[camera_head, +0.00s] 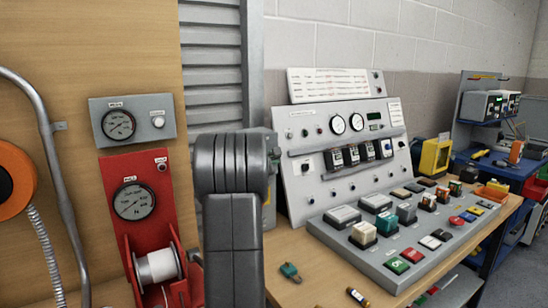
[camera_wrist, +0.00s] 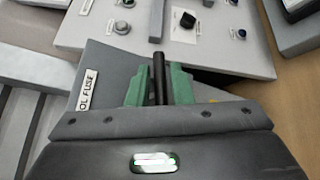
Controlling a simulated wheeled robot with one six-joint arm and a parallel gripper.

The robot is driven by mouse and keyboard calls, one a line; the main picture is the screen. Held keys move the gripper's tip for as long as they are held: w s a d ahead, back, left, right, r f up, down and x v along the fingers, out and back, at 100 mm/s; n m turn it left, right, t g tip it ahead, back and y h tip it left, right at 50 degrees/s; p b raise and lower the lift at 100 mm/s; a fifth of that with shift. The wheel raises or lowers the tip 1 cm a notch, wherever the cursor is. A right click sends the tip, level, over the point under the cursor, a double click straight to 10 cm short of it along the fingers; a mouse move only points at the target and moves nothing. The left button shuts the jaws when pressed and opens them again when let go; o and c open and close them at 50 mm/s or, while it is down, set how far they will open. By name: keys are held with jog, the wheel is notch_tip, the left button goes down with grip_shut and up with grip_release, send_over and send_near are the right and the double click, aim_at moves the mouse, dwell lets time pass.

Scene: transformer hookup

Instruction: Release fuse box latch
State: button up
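The grey fuse box (camera_wrist: 108,68) fills the middle of the wrist view, with a white label reading "OL FUSE", its start cut off. A dark upright bar (camera_wrist: 158,70), which looks like the latch handle, stands at its front. My gripper (camera_wrist: 159,88) has its two green fingers on either side of this bar. The fingers are apart by little more than the bar's width; I cannot tell whether they touch it. In the head view my arm hides the gripper and most of a grey box (camera_head: 271,150) beside the control panel, likely the fuse box.
The sloped control panel (camera_head: 312,150) stands right of my arm, with a button-covered console (camera_head: 385,258) before it. A green part (camera_head: 290,271) and a small fuse (camera_head: 358,297) lie on the wooden bench. A red gauge stand with a spool (camera_head: 158,267) is at left.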

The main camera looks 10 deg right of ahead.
jog(key=shift+w+d+f, duration=0.15)
jog(key=shift+w+d, duration=0.3)
jog(key=shift+w, duration=0.1)
jog(key=shift+c, duration=0.4)
grip_shut()
jog(key=p, duration=0.2)
jog(key=shift+r+m+y+p, duration=0.25)
jog(key=shift+m+y+p, duration=0.05)
jog(key=shift+p, duration=0.1)
jog(key=shift+f+g+p, duration=0.15)
jog(key=shift+g+p, duration=0.25)
jog(key=shift+f, duration=0.15)
jog(key=shift+o, duration=0.4)
grip_release()
